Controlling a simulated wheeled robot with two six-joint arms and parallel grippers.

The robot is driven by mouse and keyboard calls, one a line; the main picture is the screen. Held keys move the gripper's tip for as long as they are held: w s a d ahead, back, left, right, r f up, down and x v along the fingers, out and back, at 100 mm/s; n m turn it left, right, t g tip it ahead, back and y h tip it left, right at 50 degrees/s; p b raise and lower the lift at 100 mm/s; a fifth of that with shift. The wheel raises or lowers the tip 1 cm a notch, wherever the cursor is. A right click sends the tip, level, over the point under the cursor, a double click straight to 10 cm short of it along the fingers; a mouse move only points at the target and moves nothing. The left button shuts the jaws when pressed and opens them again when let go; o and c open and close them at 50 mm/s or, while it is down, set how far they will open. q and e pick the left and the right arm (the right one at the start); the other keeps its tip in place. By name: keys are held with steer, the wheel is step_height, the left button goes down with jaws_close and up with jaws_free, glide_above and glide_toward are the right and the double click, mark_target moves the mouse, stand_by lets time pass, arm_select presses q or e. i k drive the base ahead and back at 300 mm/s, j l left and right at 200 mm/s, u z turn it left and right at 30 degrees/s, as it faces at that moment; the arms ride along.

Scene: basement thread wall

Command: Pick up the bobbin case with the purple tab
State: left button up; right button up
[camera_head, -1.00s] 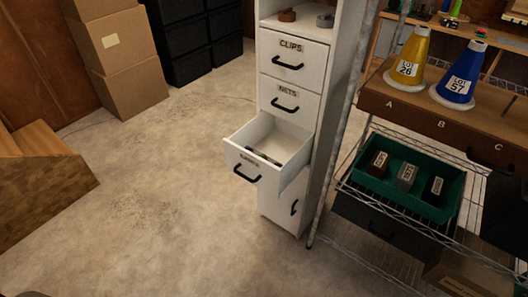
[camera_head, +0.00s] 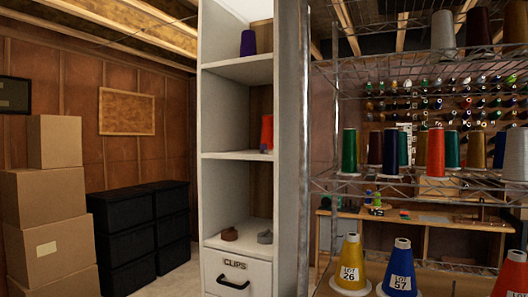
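I cannot make out a bobbin case with a purple tab in this view. Small coloured items (camera_head: 376,205) stand on the bench behind the rack, too small to tell. A purple thread cone (camera_head: 248,43) stands on the cabinet's top visible shelf. Neither of my grippers is in view.
The CLIPS drawer (camera_head: 236,281) is shut. An orange-red cone (camera_head: 267,132) is on the middle shelf. A wire rack (camera_head: 450,186) with many thread cones stands right. Yellow (camera_head: 350,262) and blue (camera_head: 400,268) labelled cones are below. Cardboard boxes (camera_head: 50,203) and black bins (camera_head: 130,250) stand left.

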mark_target(263, 147)
steer(key=i+j, duration=0.15)
steer(key=j, duration=0.25)
steer(key=i+j+z, duration=0.1)
steer(key=j, duration=0.3)
steer(key=i+j, duration=0.25)
steer(key=j, duration=0.15)
steer(key=i+j, duration=0.15)
steer(key=j, duration=0.25)
steer(key=i+j+z, duration=0.1)
steer(key=j, duration=0.3)
steer(key=i+j, duration=0.15)
steer(key=j, duration=0.25)
steer(key=z, duration=0.05)
